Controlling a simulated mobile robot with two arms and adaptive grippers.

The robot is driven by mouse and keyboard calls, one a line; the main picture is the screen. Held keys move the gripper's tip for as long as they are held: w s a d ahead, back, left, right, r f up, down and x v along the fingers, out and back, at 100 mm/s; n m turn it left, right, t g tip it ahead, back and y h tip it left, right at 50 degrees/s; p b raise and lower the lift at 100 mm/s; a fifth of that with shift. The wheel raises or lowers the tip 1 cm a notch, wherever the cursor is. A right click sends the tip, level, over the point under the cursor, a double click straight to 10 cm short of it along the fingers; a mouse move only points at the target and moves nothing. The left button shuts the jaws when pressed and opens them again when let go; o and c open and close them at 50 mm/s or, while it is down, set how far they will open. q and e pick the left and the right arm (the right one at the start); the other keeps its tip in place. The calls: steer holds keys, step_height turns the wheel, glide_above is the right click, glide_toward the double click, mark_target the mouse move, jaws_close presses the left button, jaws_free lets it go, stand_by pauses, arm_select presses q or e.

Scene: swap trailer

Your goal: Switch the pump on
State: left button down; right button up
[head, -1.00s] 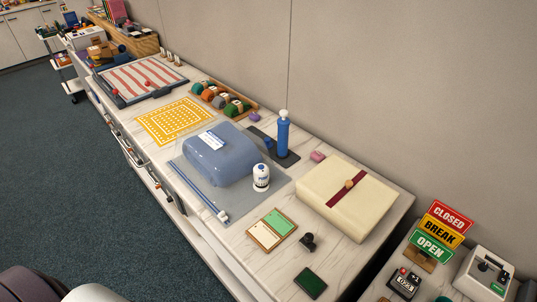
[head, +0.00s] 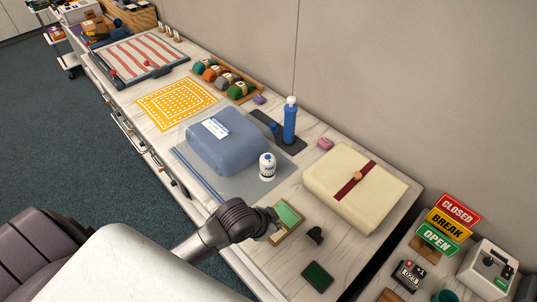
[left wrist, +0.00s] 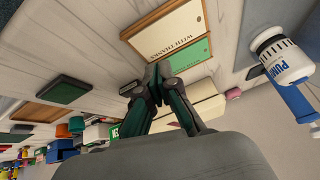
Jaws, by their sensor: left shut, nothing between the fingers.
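The pump is a small white cylinder (head: 267,167) standing at the right front corner of the plump blue bag (head: 226,141). In the left wrist view the white pump (left wrist: 281,57) shows at the right, with the letters "PUM" on it. I cannot make out its switch or whether it is on. My left gripper (head: 275,222) is shut and empty, above the wooden card board (head: 290,221), apart from the pump and to its front. Its closed fingers also show in the left wrist view (left wrist: 158,80). My right gripper is not in view.
A blue cylinder with a white top (head: 290,122) stands behind the pump. A cream parcel with a red band (head: 335,182) lies to the right. A dark stamp (head: 315,235) and green pad (head: 317,275) lie at the front right. A yellow mat (head: 177,103) is further back.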

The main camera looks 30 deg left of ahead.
arm_select(q)
steer(key=w+a+r+m+t, duration=0.1)
steer(key=w+a+r+m, duration=0.1)
steer(key=w+a+r, duration=0.4)
steer(key=w+a+r+m+t, duration=0.2)
steer(key=w+a+r, duration=0.4)
steer(key=w+r, duration=0.3)
steer(key=w+m+p, duration=0.1)
steer(key=w, duration=0.2)
steer(key=shift+w+r, duration=0.2)
steer(key=shift+w, duration=0.2)
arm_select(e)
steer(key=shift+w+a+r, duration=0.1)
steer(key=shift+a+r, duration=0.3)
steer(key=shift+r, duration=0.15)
arm_select(q)
steer(key=b, duration=0.8)
glide_above(267, 158)
step_height(267, 158, down, 6)
steer(key=shift+a+f, duration=0.1)
steer(key=shift+f, duration=1.3)
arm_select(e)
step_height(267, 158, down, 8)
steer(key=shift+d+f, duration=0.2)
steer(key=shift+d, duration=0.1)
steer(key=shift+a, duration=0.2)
